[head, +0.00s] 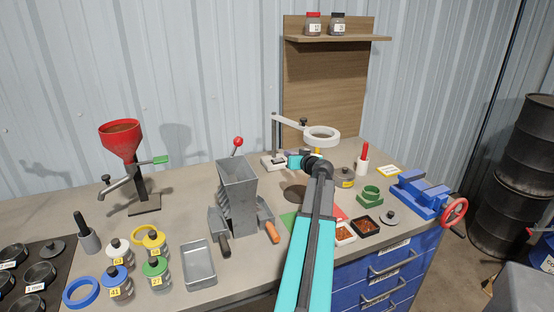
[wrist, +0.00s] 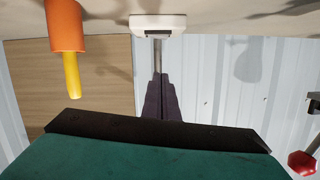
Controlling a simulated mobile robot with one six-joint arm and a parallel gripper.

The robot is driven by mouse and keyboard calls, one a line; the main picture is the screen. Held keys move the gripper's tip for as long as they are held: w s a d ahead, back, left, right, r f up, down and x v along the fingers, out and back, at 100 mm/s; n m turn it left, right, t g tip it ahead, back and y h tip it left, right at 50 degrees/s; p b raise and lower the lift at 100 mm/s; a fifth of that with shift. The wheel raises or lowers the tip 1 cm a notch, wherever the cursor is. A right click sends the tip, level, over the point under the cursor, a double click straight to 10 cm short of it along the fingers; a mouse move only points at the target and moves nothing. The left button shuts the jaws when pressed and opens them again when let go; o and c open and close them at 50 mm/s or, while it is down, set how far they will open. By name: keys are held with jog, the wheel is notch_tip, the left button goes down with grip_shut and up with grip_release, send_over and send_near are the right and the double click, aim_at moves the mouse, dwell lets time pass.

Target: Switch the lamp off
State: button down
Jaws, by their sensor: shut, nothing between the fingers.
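The lamp has a white ring head (head: 321,136) on a jointed white arm. Its base (head: 273,161) stands on the bench in front of the wooden back panel. I cannot tell whether the lamp is lit. My gripper (head: 286,161) is just right of the base in the head view, partly hidden by my own arm. In the wrist view, my dark fingers (wrist: 160,98) are shut with nothing between them and point towards the white base (wrist: 157,22), which has a small dark patch on its face. The lamp's post (wrist: 157,58) shows behind the fingertips. Contact cannot be told.
An orange-and-yellow tool (wrist: 67,40) is close to the left of the fingers in the wrist view. A metal hopper (head: 237,193) with a red-knobbed lever stands left of my arm. A round lidded tin (head: 345,178) and a blue vise (head: 422,195) are to the right.

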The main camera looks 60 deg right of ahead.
jog(key=shift+w+d, duration=0.1)
jog(key=shift+w, duration=0.05)
jog(key=p, duration=0.3)
send_over(278, 160)
jog(key=s+a, duration=0.1)
jog(key=s, duration=0.1)
jog(key=shift+f, duration=1.05)
jog(key=shift+w+a+f+p, duration=0.15)
jog(key=shift+f+p, duration=0.1)
jog(key=shift+f, duration=0.3)
jog(key=shift+w+f+p, duration=0.15)
jog(key=shift+f+p, duration=0.05)
jog(key=shift+f, duration=0.3)
jog(key=shift+w+a+f, duration=0.1)
jog(key=shift+f, duration=0.95)
jog(key=shift+f, duration=0.1)
